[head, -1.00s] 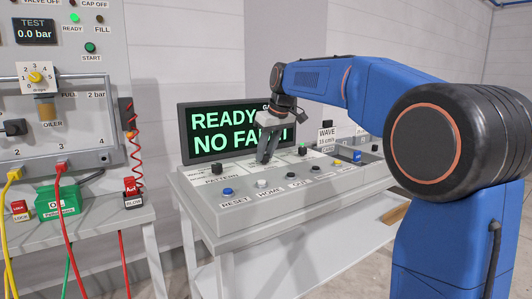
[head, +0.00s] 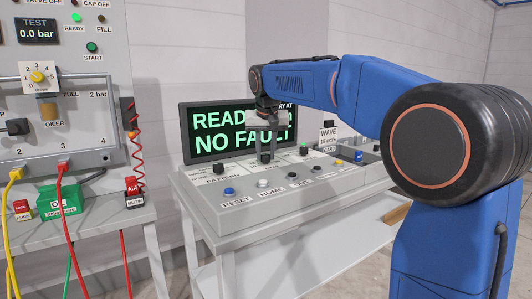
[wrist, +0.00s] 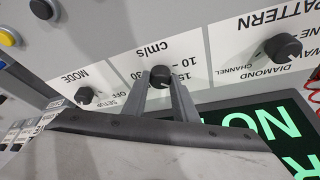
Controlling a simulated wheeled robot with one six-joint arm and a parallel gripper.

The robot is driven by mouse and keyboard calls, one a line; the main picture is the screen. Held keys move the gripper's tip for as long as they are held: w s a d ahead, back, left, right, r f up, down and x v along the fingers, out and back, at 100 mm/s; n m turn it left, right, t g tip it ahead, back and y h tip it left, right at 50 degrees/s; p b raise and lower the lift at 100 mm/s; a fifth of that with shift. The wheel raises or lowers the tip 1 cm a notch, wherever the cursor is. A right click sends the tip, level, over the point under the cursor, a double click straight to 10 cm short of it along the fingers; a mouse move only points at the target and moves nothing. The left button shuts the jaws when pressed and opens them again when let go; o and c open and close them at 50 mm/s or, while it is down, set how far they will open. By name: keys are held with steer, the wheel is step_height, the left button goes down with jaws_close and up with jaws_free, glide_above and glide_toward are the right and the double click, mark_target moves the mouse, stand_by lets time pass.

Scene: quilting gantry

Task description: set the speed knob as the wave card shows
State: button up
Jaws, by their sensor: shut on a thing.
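In the head view my gripper (head: 265,150) points down at the panel and the knob (head: 265,159) shows only in part between the fingers. The knob's pointer is too small to read. The white wave card (head: 328,136) stands at the back right of the console and reads "WAVE 15 cm/s".
The pattern knob (wrist: 283,47) and the mode knob (wrist: 86,95) flank the speed knob. A screen (head: 225,132) reading READY and NO FAULT stands close behind my gripper. Blue reset (head: 229,191) and white home (head: 263,183) buttons line the front edge.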

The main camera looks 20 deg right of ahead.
stand_by(0.5)
steer(key=o, duration=1)
steer(key=shift+o, duration=0.2)
steer(key=v, duration=1.7)
steer(key=shift+r, duration=0.25)
steer(key=shift+a, duration=0.1)
